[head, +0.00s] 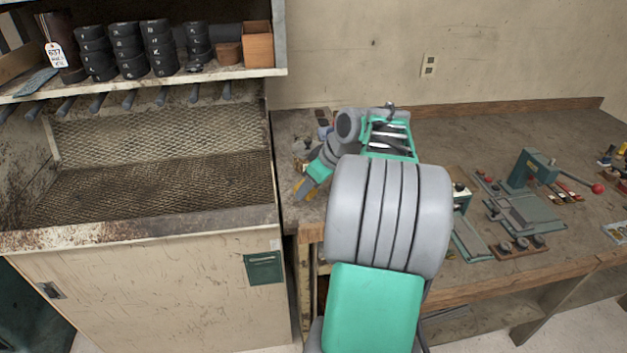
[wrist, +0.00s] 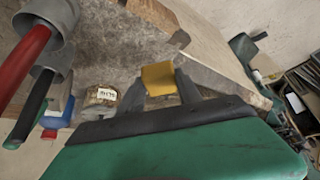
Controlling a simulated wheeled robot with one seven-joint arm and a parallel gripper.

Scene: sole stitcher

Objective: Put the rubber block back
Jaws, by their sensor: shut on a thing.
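A small yellow block (wrist: 159,78), which looks like the rubber block, sits between the two grey fingertips of my gripper (wrist: 159,88) in the wrist view. The gripper is shut on it. In the head view my gripper (head: 306,187) is at the left end of the workbench, near its front edge. A yellow-orange patch shows at its tip there. The block's underside is hidden, and I cannot tell whether it touches the bench.
A labelled jar (wrist: 101,98) and red and black handles in grey cups (wrist: 50,60) stand left of the gripper. A brown wooden piece (wrist: 154,13) lies beyond it. A green press (head: 536,170) stands on the workbench (head: 450,135). A mesh-lined cabinet (head: 160,135) adjoins at left.

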